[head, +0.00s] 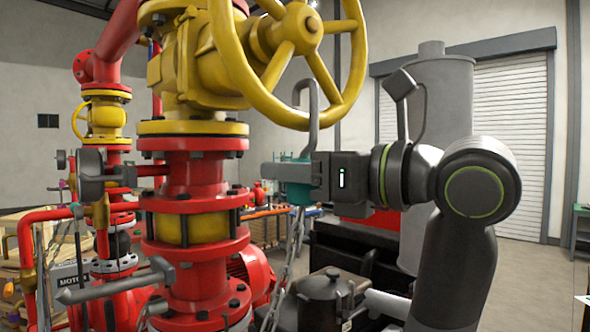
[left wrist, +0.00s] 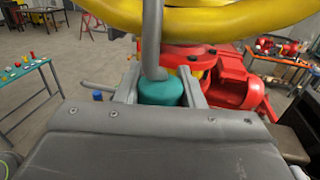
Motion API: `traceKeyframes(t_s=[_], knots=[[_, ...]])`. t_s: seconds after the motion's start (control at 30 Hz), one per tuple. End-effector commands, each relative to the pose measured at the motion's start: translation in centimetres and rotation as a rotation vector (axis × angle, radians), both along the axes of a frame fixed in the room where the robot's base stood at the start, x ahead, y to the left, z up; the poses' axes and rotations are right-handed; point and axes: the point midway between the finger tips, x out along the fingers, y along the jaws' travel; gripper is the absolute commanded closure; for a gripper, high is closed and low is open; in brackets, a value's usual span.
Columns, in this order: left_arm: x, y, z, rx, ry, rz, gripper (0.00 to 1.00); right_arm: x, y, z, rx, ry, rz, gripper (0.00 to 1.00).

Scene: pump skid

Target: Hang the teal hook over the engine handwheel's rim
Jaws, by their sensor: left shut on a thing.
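The engine handwheel (head: 353,75) is a large yellow spoked wheel at the top of the head view. Its rim also crosses the top of the left wrist view (left wrist: 230,22). My left gripper (head: 290,180) is shut on the teal body (head: 299,192) of the hook, just below the wheel. In the left wrist view the teal body (left wrist: 160,91) sits between the fingers. My right gripper is not in view.
A chain (head: 294,245) hangs below the hook. The red pipe column (head: 195,170) with yellow valve body (head: 205,65) stands close left of the gripper. A grey lever (head: 115,285) juts out lower left. A grey tank (head: 440,95) stands behind my arm.

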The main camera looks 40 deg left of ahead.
Motion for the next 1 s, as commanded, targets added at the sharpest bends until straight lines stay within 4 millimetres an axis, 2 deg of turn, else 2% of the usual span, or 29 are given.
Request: traceKeyframes(t_s=[0.6, 1.0], knots=[[0.0, 0.0, -2.3, 0.001, 0.000, 0.000, 0.91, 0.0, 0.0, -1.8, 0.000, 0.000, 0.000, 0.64], [0.0, 0.0, -2.4, 0.001, 0.000, 0.000, 0.91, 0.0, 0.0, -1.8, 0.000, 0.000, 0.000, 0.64]])
